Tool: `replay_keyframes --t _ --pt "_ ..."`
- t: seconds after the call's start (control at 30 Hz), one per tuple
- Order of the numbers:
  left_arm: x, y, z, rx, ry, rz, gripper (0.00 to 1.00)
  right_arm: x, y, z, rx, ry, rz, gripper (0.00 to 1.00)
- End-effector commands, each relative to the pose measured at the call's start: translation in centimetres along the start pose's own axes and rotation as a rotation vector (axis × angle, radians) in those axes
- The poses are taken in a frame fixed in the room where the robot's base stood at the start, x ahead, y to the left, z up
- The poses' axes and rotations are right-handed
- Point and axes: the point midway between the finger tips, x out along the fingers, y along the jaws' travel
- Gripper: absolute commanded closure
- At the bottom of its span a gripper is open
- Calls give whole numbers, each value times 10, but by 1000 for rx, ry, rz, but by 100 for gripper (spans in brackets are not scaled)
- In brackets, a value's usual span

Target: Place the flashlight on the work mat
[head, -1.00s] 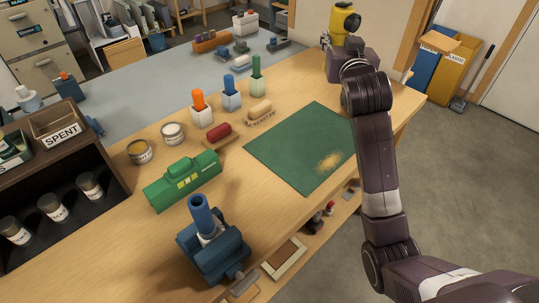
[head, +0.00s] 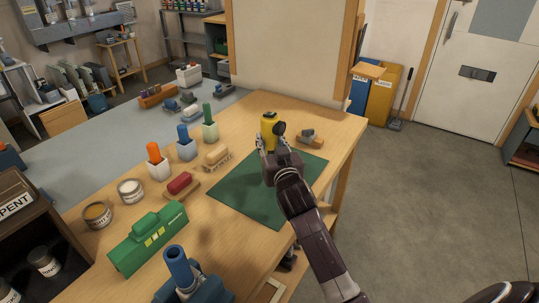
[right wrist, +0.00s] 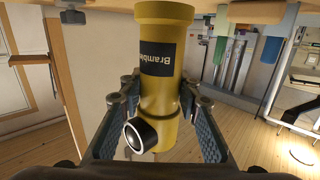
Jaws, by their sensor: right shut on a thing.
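The yellow flashlight (head: 268,131) is upright in my right gripper (head: 272,150), which is shut on it. In the right wrist view the flashlight (right wrist: 158,95) stands between both fingers, with a dark label and a dark-rimmed round lens facing the camera. The green work mat (head: 240,193) lies flat on the wooden bench. In the head view the gripper overlaps the mat's far part, and the flashlight shows near its far edge. I cannot tell its exact height above the bench. My left gripper is not in view.
A wooden block with a grey part (head: 310,138) sits beyond the mat. A wooden brush (head: 217,157) and red-topped block (head: 180,184) lie left of it. Holders with orange (head: 155,160), blue and green handles stand behind. A green box (head: 148,238) is front left. The mat's visible surface is clear.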

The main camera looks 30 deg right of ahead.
Motion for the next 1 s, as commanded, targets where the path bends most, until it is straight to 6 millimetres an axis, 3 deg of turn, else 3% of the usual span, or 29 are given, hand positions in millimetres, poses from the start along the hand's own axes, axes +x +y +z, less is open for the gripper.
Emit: replay_keyframes --t 0.17,0.43,1.0 --pt "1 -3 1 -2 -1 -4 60 1 0 10 2 6 0 100" --pt "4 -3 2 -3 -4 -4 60 4 0 46 1 6 0 100" --pt "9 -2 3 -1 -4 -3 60 4 0 57 1 6 0 100"
